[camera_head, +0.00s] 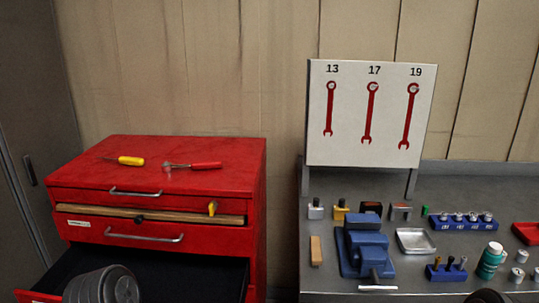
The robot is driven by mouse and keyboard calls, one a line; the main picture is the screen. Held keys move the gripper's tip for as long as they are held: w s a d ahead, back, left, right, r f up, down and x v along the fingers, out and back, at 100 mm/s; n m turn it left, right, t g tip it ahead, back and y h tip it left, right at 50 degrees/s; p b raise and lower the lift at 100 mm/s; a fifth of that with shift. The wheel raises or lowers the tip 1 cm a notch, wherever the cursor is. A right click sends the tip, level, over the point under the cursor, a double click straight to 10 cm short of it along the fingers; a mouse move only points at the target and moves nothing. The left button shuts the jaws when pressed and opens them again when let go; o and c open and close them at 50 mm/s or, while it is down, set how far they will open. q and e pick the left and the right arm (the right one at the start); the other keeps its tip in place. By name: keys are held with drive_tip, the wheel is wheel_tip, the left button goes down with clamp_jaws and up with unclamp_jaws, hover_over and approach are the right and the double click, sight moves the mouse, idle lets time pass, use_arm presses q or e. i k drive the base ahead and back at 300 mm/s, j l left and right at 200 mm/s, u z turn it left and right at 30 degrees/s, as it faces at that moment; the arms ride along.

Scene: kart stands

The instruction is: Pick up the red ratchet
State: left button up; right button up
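The red ratchet (206,165) lies flat on top of the red tool cabinet (90,172). Its red handle points right and its metal head points left. Nothing covers it and nothing touches it. Neither of my grippers can be made out. Only grey and dark rounded parts, apparently of my arms, show at the bottom left and bottom right edges.
A yellow-handled screwdriver (131,160) lies left of the ratchet. The cabinet's lower drawer (205,275) stands open. A grey workbench (428,265) on the right holds a blue vise (367,245), a metal tray (415,240), a teal bottle (490,262) and a wrench board (345,150).

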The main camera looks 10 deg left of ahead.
sight(166, 167)
drive_tip(key=u, duration=1.55)
drive_tip(key=j+z, duration=0.1)
drive_tip(key=z, duration=0.35)
drive_tip(key=i+j+z, duration=0.15)
drive_tip(key=z, duration=0.25)
drive_tip(key=j+z, duration=0.1)
drive_tip(key=z, duration=0.35)
drive_tip(key=j+z, duration=0.15)
drive_tip(key=z, duration=0.3)
drive_tip(key=j+z, duration=0.15)
drive_tip(key=z, duration=0.3)
drive_tip(key=j+z, duration=0.15)
drive_tip(key=j, duration=0.3)
drive_tip(key=k+j+z, duration=0.1)
drive_tip(key=j, duration=0.35)
drive_tip(key=k+j+z, duration=0.15)
drive_tip(key=j, duration=0.25)
drive_tip(key=k+j+z, duration=0.15)
drive_tip(key=j, duration=0.3)
drive_tip(key=i, duration=0.1)
